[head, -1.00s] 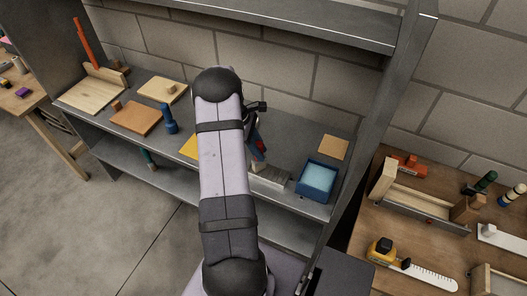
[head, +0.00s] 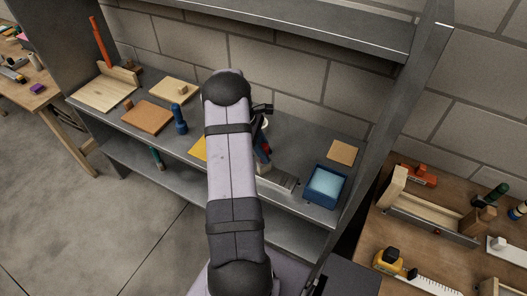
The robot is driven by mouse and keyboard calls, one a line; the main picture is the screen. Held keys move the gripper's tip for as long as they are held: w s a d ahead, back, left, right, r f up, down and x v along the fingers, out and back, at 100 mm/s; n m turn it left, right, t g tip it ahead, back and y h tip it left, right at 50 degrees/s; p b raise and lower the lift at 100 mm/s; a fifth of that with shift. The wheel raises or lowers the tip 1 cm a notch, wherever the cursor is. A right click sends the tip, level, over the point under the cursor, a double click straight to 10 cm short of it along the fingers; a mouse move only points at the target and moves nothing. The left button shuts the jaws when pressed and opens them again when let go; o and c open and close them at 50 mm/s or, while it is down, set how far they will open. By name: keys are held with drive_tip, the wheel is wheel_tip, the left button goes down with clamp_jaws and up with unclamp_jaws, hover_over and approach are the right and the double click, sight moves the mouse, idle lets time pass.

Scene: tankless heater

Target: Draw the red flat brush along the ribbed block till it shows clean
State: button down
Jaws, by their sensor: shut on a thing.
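The ribbed block (head: 280,181) is a grey, low piece on the metal shelf, just left of the blue tray. My gripper (head: 262,143) is partly hidden behind my own pale arm. It is shut on a small red thing (head: 267,150), which I take for the red flat brush; little of it shows. The brush is above or at the back left end of the block. I cannot tell whether its bristles touch the block. The block's left part is hidden by my arm, and its surface is too small to judge for dirt.
A blue tray (head: 326,187) with a light blue inside stands right of the block. A tan square (head: 342,152) lies behind it. A blue upright tool (head: 179,119) and wooden boards (head: 147,116) sit on the left. A shelf post and upper shelf (head: 330,22) bound the space.

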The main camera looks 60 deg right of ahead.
drive_tip(key=s+p, duration=0.1)
drive_tip(key=s, duration=0.9)
drive_tip(key=shift+s+p, duration=0.25)
drive_tip(key=shift+p, duration=0.05)
idle(0.8)
drive_tip(key=shift+w, duration=0.15)
drive_tip(key=shift+w+b, duration=0.35)
drive_tip(key=shift+w, duration=5.05)
drive_tip(key=shift+r+p, duration=2.95)
drive_tip(key=shift+r, duration=1.1)
